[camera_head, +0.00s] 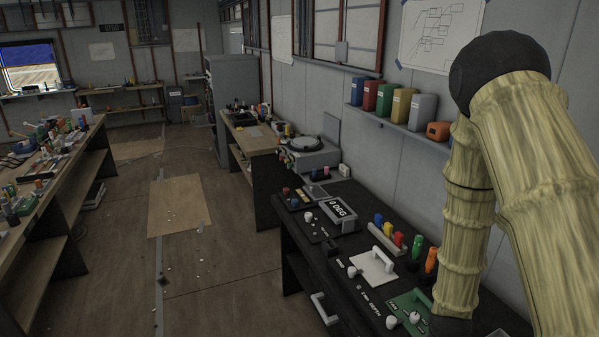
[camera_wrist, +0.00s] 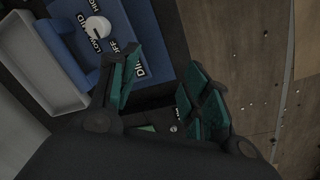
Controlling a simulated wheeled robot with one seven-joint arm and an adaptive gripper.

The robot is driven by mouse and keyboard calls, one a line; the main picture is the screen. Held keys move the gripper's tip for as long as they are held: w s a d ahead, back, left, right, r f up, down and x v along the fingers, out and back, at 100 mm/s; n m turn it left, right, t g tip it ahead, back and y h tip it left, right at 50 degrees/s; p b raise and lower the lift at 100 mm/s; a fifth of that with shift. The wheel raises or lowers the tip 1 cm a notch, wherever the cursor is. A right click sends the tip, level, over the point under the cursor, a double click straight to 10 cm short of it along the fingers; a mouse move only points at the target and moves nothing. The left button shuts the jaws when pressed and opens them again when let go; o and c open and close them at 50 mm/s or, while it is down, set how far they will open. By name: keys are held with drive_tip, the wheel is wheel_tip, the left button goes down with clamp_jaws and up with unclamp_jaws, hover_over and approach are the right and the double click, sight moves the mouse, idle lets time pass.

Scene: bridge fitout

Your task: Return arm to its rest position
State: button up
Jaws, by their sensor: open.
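My gripper (camera_wrist: 160,88) shows in the wrist view with its two green-padded fingers spread apart and nothing between them. Beyond the fingers lies a blue panel (camera_wrist: 152,38) with a white knob (camera_wrist: 97,27) and lettering including LOW, MID and OFF. A pale tray-like part with a blue edge (camera_wrist: 57,82) is at the left of that view. In the head view my arm is bent at the right, with a lower link coming down over the dark bench; the gripper itself is not visible there.
Open floor (camera_head: 215,265) lies left of the bench.

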drive_tip(key=s+a+f+n, duration=0.1)
drive_tip(key=s+a+f, duration=0.2)
drive_tip(key=s+f, duration=0.3)
drive_tip(key=s+a+f+n+y, duration=0.1)
drive_tip(key=s+a+f, duration=0.25)
drive_tip(key=s, duration=0.35)
drive_tip(key=s+a+f+n, duration=0.1)
drive_tip(key=s+a+f, duration=0.35)
drive_tip(key=s, duration=0.25)
wheel_tip(320, 180, down, 14)
drive_tip(key=b, duration=1.3)
drive_tip(key=shift+s+d+r, duration=0.15)
drive_tip(key=shift+d+r, duration=0.05)
